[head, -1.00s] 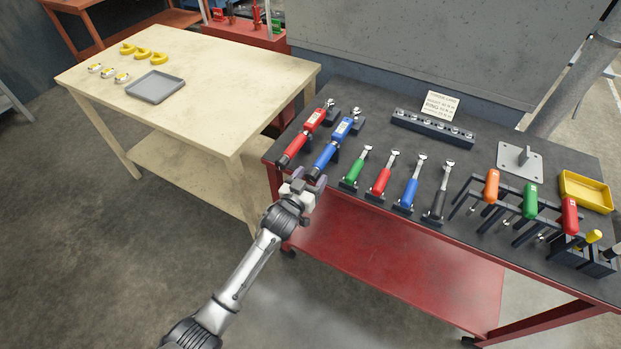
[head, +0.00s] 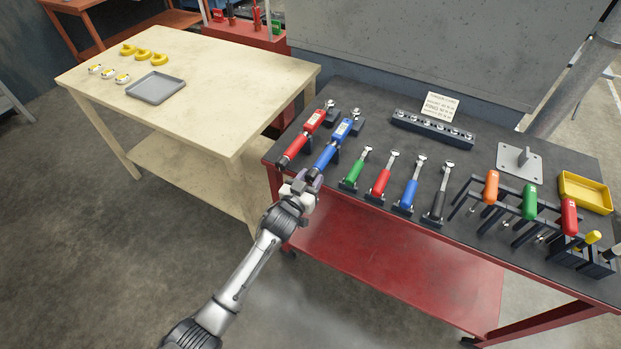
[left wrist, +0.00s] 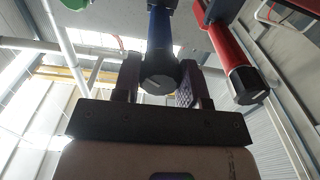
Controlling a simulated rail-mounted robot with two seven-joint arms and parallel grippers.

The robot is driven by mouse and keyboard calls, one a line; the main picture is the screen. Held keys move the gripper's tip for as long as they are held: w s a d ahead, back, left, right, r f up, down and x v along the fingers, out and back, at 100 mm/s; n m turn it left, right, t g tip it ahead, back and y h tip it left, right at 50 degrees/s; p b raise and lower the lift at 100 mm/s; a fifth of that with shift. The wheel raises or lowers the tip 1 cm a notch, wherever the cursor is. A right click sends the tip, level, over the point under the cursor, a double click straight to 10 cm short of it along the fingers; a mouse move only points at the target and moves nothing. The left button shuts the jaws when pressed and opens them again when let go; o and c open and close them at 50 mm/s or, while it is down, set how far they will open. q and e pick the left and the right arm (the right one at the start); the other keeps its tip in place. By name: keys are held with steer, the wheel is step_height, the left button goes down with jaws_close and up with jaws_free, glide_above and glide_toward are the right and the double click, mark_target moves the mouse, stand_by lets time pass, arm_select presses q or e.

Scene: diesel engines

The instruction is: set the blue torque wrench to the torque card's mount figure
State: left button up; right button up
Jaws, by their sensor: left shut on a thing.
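The blue torque wrench (head: 332,147) lies on the dark bench top in a dark holder, left of centre, with a pale label on its body. My left gripper (head: 309,181) is at its near end, at the bench's front edge. In the left wrist view the gripper's fingers (left wrist: 157,85) are shut on the dark end knob of the blue torque wrench (left wrist: 158,35). The torque card (head: 440,106) stands at the back of the bench; its small print is hard to read. The wrench's scale cannot be read. My right gripper is not in view.
A red torque wrench (head: 301,138) lies close on the left; it also shows in the left wrist view (left wrist: 230,50). Small green, red, blue and black ratchets stand to the right. A socket rail (head: 432,129) is behind. A wooden table (head: 215,80) is at left.

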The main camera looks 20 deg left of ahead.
arm_select(q)
steer(key=shift+m+p, duration=0.5)
steer(key=shift+m, duration=0.4)
steer(key=shift+m+p, duration=0.45)
steer(key=shift+m, duration=1.15)
steer(key=o, duration=0.9)
steer(key=shift+o, duration=0.2)
steer(key=shift+s, duration=0.1)
steer(key=shift+s+a, duration=0.1)
steer(key=shift+s, duration=0.15)
steer(key=s+a+p, duration=0.1)
steer(key=s+p, duration=0.1)
steer(key=s, duration=1.1)
steer(key=shift+a, duration=0.25)
